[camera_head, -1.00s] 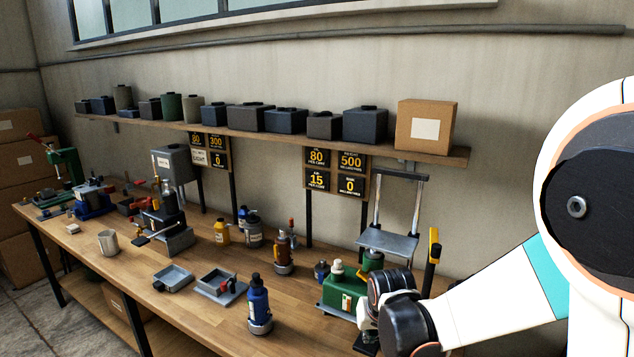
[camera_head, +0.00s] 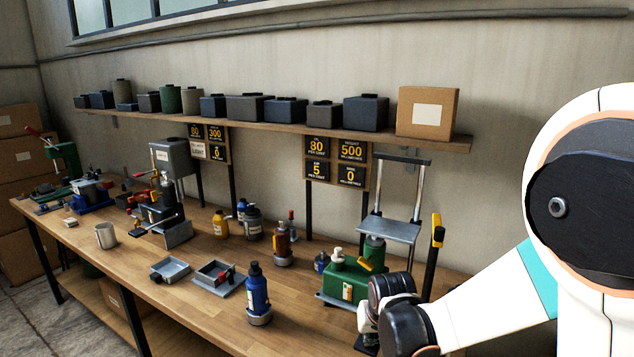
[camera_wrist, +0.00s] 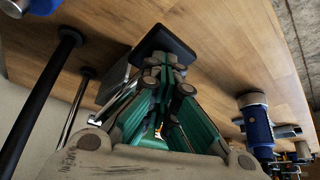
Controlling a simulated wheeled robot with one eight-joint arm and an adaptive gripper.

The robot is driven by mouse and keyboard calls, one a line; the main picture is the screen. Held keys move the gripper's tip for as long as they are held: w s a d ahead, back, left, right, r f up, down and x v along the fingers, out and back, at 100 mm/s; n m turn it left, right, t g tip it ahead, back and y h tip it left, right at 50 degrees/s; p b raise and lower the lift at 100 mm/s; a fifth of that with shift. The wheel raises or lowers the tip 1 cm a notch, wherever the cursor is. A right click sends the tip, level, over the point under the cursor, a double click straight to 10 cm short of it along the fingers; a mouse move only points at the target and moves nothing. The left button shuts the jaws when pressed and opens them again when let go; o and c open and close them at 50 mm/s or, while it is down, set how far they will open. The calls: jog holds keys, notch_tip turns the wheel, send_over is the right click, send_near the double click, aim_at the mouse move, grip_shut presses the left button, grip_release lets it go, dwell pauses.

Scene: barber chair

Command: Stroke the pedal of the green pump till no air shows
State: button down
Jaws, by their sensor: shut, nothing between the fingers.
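The green pump (camera_head: 345,280) stands at the right end of the bench, with a white cap on top and a grey plate on posts (camera_head: 390,229) behind it. The board above (camera_head: 337,162) reads 80, 500, 5 per cent and 0; the 5 appears to be the air figure. A black pedal pad (camera_wrist: 168,38) lies at my fingertips in the wrist view. My gripper (camera_wrist: 167,65) is shut and empty, its tips at the pad; I cannot tell whether they touch. In the head view my own wrist hides the fingers and most of the pedal.
A blue bottle (camera_head: 257,295) stands left of the pump and also shows in the wrist view (camera_wrist: 257,125). An upright black lever with a yellow grip (camera_head: 437,230) rises at the pump's right. Grey trays (camera_head: 212,277) and other jacks (camera_head: 160,210) stand further left.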

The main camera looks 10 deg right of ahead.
jog(key=shift+w+f+b, duration=0.1)
jog(key=shift+f+b, duration=0.3)
jog(key=shift+f, duration=0.4)
jog(key=r+p, duration=0.1)
jog(key=r, duration=0.1)
jog(key=r+p, duration=0.4)
jog(key=shift+s+a+r, duration=0.15)
jog(key=shift+s+r, duration=0.05)
jog(key=shift+s, duration=0.15)
jog(key=shift+f, duration=0.1)
jog(key=f+b, duration=0.6)
jog(key=shift+w+d+f, duration=0.1)
jog(key=shift+w+d, duration=0.1)
jog(key=shift+w, duration=0.1)
jog(key=r+p, duration=0.1)
jog(key=r, duration=0.1)
jog(key=r+p, duration=0.4)
jog(key=shift+s+a+r, duration=0.2)
jog(key=shift+s, duration=0.15)
jog(key=shift+f, duration=0.1)
